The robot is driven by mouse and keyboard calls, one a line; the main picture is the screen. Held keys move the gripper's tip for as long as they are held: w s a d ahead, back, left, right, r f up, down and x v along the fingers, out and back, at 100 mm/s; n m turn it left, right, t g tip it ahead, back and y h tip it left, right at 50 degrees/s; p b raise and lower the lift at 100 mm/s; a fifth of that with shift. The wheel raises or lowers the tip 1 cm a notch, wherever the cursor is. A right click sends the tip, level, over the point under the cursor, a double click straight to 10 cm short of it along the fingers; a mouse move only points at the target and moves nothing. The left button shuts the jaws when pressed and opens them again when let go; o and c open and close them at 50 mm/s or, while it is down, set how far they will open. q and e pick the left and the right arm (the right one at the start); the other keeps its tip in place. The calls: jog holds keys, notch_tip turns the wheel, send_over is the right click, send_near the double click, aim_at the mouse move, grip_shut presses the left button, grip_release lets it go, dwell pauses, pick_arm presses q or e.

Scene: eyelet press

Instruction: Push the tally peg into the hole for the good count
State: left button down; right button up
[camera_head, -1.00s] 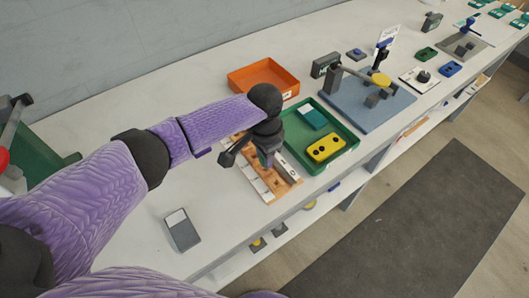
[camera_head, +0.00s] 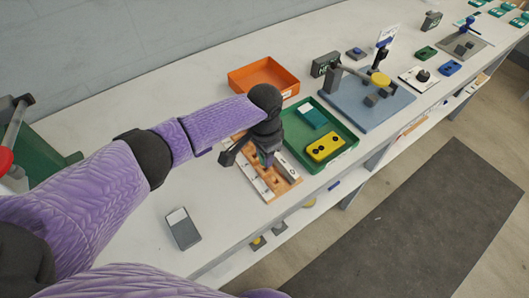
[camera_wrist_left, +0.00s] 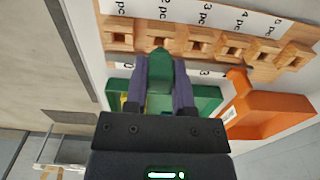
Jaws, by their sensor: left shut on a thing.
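My left gripper (camera_head: 265,159) is over the tally board (camera_head: 284,189) in the head view. In the left wrist view, its two purple fingers (camera_wrist_left: 160,66) are shut on a green peg (camera_wrist_left: 160,75). The board there (camera_wrist_left: 203,24) is wood with a white strip of "pc" labels and a row of wooden blocks with dark square holes. The peg's end lies close to the second block from the left (camera_wrist_left: 161,37) in that view. I cannot tell whether its tip is in a hole. My right gripper is not seen.
A green tray (camera_head: 348,147) with a yellow block (camera_head: 325,147) and a teal block (camera_head: 312,117) stands right beside the board. An orange bin (camera_head: 263,77) is behind. A blue press base (camera_head: 366,103) is farther right. A grey-white box (camera_head: 182,229) lies in front left.

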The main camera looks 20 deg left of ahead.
pick_arm(q)
jog(key=shift+p, duration=0.35)
jog(key=shift+f, duration=0.1)
jog(key=shift+f, duration=0.3)
dwell(0.4)
jog(key=shift+p, duration=0.4)
dwell(0.9)
